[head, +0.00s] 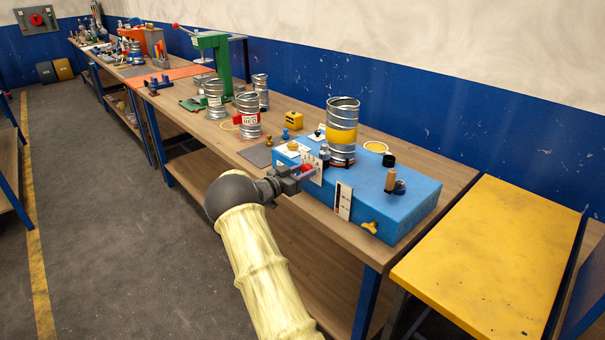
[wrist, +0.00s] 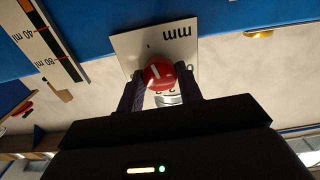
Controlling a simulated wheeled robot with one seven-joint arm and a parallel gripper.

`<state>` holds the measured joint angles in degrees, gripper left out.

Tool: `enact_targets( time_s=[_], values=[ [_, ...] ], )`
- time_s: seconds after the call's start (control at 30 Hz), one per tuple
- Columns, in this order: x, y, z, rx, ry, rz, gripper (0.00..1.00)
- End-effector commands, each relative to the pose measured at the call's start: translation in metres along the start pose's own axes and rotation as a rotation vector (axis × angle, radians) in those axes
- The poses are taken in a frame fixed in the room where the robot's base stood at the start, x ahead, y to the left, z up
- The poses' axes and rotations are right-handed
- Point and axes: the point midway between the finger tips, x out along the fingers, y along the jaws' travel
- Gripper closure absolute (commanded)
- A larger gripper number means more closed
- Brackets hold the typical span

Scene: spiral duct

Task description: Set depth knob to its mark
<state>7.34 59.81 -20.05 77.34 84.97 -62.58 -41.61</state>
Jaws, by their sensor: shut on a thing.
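The depth knob, a red round knob (wrist: 158,73) with a white line on its face, sits in front of a white plate (wrist: 128,46) marked "mm" in the wrist view. My gripper (wrist: 161,85) is shut on the knob, with one dark finger on each side. In the head view my gripper (head: 301,172) is at the front face of the blue machine box (head: 405,204), by the white plate. The fingers and knob hide part of the plate's markings, and I cannot make out the target mark.
A yellow wing knob (head: 370,227) is farther right. A spiral duct can (head: 342,128) stands on the box. Floor at left is clear.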

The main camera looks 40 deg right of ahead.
Motion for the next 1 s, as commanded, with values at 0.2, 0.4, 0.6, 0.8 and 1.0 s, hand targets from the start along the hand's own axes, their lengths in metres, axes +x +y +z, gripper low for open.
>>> enact_targets(
  time_s=[0.2, 0.4, 0.6, 0.8, 1.0],
  values=[
    [-0.0004, -0.0004, 0.0025, 0.099, 0.001, -0.001, 0.87],
    [-0.0004, 0.0000, 0.0042, 0.246, 0.000, -0.001, 0.87],
    [-0.0003, 0.0003, 0.0054, 0.430, 0.000, -0.002, 0.87],
    [-0.0003, 0.0009, 0.0059, 0.619, 0.000, -0.001, 0.87],
    [-0.0005, 0.0013, 0.0064, 0.811, 0.000, -0.001, 0.87]
  ],
)
